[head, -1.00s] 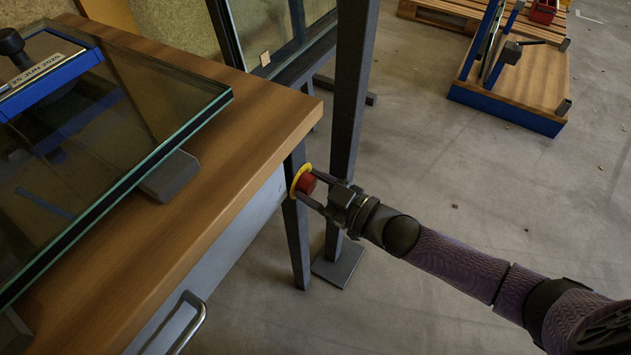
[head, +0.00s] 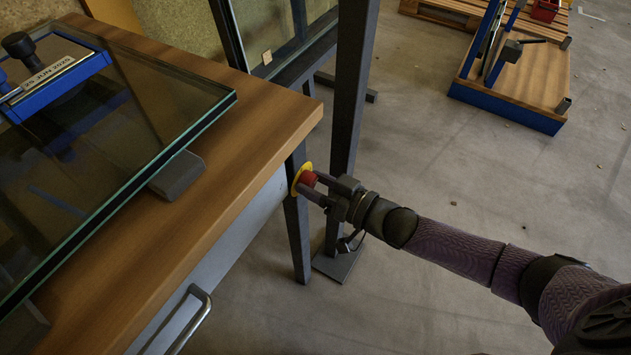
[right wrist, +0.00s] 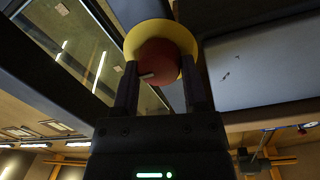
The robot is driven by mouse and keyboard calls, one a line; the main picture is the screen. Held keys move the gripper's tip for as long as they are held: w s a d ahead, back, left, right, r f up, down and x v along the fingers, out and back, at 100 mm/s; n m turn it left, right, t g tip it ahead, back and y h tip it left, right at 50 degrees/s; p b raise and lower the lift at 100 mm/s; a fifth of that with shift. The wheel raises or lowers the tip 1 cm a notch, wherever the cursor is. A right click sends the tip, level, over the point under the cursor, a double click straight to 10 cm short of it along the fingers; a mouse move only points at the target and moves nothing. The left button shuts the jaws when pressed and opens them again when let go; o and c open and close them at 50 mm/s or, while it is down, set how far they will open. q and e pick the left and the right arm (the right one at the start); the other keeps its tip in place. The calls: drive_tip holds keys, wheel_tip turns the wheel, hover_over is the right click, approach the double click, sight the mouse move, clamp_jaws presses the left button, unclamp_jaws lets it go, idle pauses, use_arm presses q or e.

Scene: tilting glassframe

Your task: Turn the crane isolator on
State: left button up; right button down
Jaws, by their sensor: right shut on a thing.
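The crane isolator is a red knob (head: 309,179) on a yellow round plate (head: 296,176), mounted at the side of the wooden bench below its corner. My right gripper (head: 316,187) reaches it from the right and is shut on the red knob. In the right wrist view the red knob (right wrist: 160,62) sits between the two fingers, with the yellow disc (right wrist: 186,38) behind it. A short pale mark on the knob lies nearly level there, tilted slightly. My left gripper is not in view.
The wooden bench (head: 262,122) carries a glass sheet (head: 150,105) on dark blocks and a blue tool. A drawer handle (head: 195,315) sticks out below. A dark steel post (head: 352,90) stands just behind my gripper. The floor to the right is clear up to a wooden pallet cart (head: 535,85).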

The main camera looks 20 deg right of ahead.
idle(0.3)
drive_tip(key=shift+c, duration=0.6)
unclamp_jaws()
drive_tip(key=shift+s+d+r, duration=0.1)
drive_tip(key=shift+s+d, duration=0.1)
drive_tip(key=shift+s, duration=0.05)
drive_tip(key=p+v, duration=0.4)
drive_tip(key=v, duration=0.5)
drive_tip(key=shift+s+d, duration=0.1)
drive_tip(key=shift+s, duration=0.05)
